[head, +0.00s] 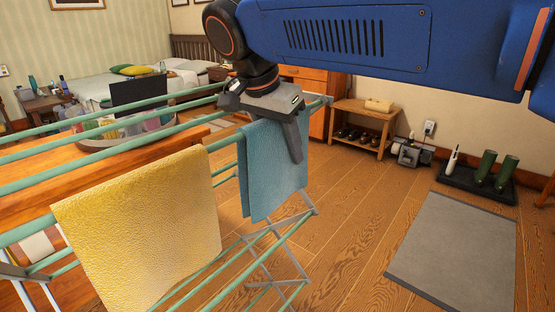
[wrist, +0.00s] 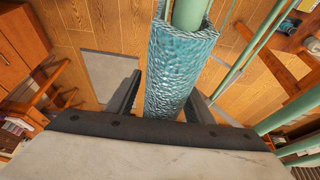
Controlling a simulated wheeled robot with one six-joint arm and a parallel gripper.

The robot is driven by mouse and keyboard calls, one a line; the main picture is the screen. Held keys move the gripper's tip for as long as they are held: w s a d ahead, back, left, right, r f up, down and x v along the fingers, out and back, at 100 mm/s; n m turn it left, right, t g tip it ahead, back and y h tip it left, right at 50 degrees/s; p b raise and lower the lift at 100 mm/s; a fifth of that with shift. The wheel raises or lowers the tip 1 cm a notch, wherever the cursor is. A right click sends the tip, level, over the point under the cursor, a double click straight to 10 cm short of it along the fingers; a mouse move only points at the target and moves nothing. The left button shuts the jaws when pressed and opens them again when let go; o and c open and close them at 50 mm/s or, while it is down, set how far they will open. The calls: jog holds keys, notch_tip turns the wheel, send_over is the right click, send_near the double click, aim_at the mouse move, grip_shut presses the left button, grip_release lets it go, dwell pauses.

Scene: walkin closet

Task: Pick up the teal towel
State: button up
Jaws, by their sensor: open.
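The teal towel (head: 273,172) hangs folded over a green rail at the right end of the drying rack (head: 228,168). My gripper (head: 294,150) is above and at the towel, pointing down, with one finger in front of the towel's face in the head view. In the wrist view the towel (wrist: 180,70) runs up the middle over its rail, between the two open fingers (wrist: 160,97). Gaps show on both sides, so the fingers are not closed on it. The far finger is hidden in the head view.
A yellow towel (head: 145,228) hangs on the rack to the left. A wooden table (head: 110,165) with a tray of items stands behind the rack. A shoe bench (head: 362,127), a grey mat (head: 455,250) and green boots (head: 495,170) are to the right. The wooden floor between is clear.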

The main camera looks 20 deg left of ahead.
jog(key=shift+f, duration=0.25)
dwell(0.3)
grip_shut()
